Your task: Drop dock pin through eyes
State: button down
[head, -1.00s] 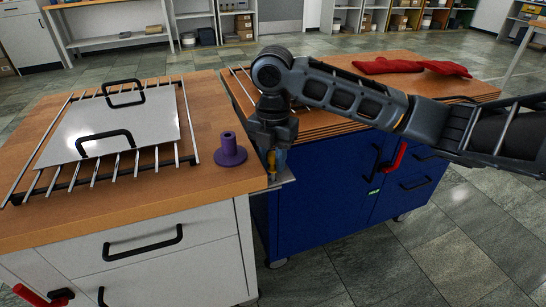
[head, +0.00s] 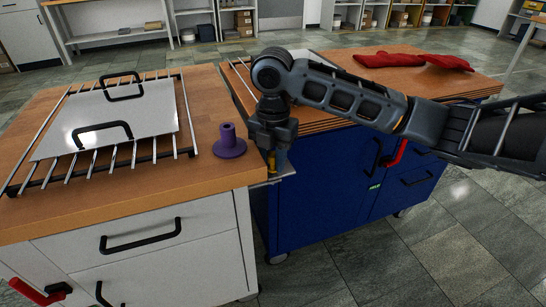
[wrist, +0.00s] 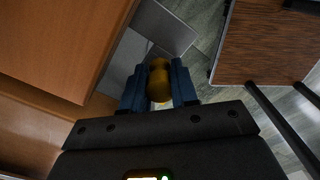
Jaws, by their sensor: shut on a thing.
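The yellow dock pin (wrist: 159,82) is held between the two blue fingers of my gripper (wrist: 159,88) in the wrist view. In the head view my gripper (head: 277,162) points down at the gap between the wooden-topped white bench and the blue cart, and a bit of yellow shows between its fingers. A grey metal plate (head: 287,171) sticks out from the bench corner just below the fingers. It also shows in the wrist view (wrist: 165,27), beyond the pin. The pin's lower end and the eye holes are hidden, so I cannot tell whether the pin is in them.
A purple flanged holder (head: 228,144) stands on the white bench's wooden top (head: 215,178), left of my gripper. A metal rack (head: 191,120) carries a grey plate with black handles (head: 150,115). The blue cart (head: 318,205) stands at the right, with red gloves (head: 390,60) on top.

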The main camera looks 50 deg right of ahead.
jog(key=shift+f, duration=0.45)
jog(key=c, duration=0.8)
grip_release()
notch_tip(320, 180, up, 8)
jog(key=shift+f+p, duration=0.1)
jog(key=shift+p, duration=0.4)
jog(key=shift+s, duration=0.1)
